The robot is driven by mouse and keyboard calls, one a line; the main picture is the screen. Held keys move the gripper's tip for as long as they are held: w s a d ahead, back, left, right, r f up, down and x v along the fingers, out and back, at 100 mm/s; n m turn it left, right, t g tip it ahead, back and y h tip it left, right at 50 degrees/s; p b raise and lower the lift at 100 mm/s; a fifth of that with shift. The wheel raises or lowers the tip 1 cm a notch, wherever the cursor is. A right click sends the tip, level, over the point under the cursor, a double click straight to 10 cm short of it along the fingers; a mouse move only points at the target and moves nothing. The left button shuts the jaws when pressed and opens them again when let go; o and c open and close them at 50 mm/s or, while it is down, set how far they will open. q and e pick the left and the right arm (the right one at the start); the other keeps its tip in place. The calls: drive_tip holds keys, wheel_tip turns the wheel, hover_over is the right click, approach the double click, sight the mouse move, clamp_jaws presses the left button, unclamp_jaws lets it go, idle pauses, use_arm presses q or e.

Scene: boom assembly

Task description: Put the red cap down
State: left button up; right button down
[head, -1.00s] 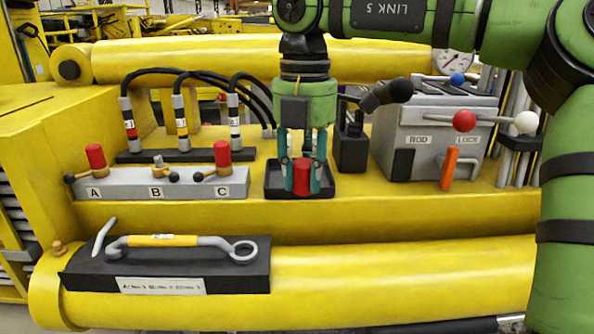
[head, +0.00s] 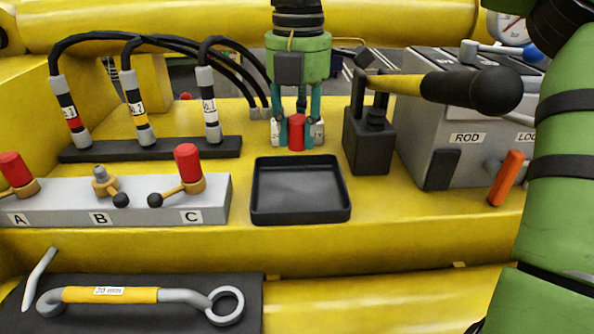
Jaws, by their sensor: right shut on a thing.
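The red cap (head: 297,132) is between the fingers of my right gripper (head: 297,128), which is shut on it and points straight down. In the picture the cap shows just beyond the far rim of the black tray (head: 262,216). The tray is empty. How high the cap is above the yellow deck I cannot tell. On the grey block (head: 140,211), ports A and C carry red caps (head: 187,163), and port B (head: 101,182) shows a bare metal fitting. My left gripper is out of view.
A black pump block (head: 368,147) with a long lever stands right of the tray, by the grey ROD/LOCK box (head: 450,152). Several black hoses (head: 140,110) stand at left. A yellow-handled wrench (head: 110,295) lies on a black mat in front.

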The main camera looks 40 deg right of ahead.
sight(298, 192)
drive_tip(key=f, duration=0.1)
drive_tip(key=f+p, duration=0.1)
drive_tip(key=s+f, duration=0.1)
drive_tip(key=shift+a+f, duration=0.25)
drive_tip(key=shift+f, duration=0.5)
drive_tip(key=f, duration=0.1)
drive_tip(key=f+p, duration=0.2)
drive_tip(key=shift+w+d+f, duration=0.1)
drive_tip(key=shift+w+f, duration=0.1)
drive_tip(key=shift+w, duration=0.05)
drive_tip(key=shift+f, duration=0.2)
drive_tip(key=shift+f+b, duration=0.15)
drive_tip(key=shift+b, duration=0.2)
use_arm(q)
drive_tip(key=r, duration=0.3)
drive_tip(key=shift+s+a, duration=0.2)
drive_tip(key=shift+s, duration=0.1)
use_arm(e)
drive_tip(key=c, duration=1)
unclamp_jaws()
drive_tip(key=shift+o, duration=0.2)
